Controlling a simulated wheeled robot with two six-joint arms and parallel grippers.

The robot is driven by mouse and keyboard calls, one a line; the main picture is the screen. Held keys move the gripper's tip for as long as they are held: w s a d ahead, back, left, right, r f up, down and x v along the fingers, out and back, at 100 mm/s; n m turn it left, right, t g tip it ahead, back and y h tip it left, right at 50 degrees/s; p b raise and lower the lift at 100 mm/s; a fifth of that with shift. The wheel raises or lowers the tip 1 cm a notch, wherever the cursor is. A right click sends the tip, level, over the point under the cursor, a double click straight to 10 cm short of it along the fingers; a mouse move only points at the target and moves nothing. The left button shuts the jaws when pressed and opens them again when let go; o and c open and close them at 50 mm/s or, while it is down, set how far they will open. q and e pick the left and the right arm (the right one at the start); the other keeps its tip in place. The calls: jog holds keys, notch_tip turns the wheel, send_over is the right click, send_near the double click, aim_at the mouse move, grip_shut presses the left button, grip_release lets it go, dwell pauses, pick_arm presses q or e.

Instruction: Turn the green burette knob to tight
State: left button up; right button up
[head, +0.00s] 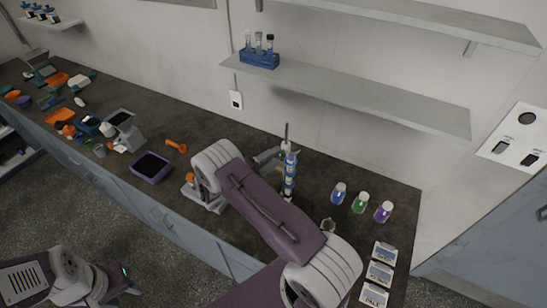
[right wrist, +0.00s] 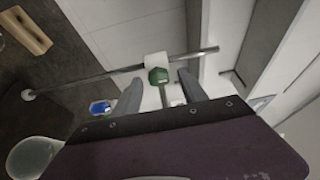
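The green burette knob (right wrist: 158,76) shows in the right wrist view, just below a white block (right wrist: 157,60) on a long thin metal rod (right wrist: 110,72). My right gripper (right wrist: 160,79) is open, with one grey finger on each side of the knob. Gaps show between the fingers and the knob. In the head view my right gripper (head: 268,157) is beside the upright column (head: 290,175), partly behind my own arm. The knob cannot be made out there. My left gripper (head: 122,281) is low at the left, away from the bench; its fingers are unclear.
Blue, green and purple flasks (head: 360,203) stand right of the column. A small glass beaker (head: 328,227) and several label cards (head: 379,273) are nearer the front. A shelf (head: 350,92) with a blue tube rack (head: 259,60) hangs above. A purple tray (head: 151,168) sits left.

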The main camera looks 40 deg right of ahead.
jog(key=c, duration=0.5)
jog(key=shift+d, duration=0.25)
grip_shut()
jog(key=shift+d+f, duration=0.1)
pick_arm(q)
jog(key=shift+d, duration=0.3)
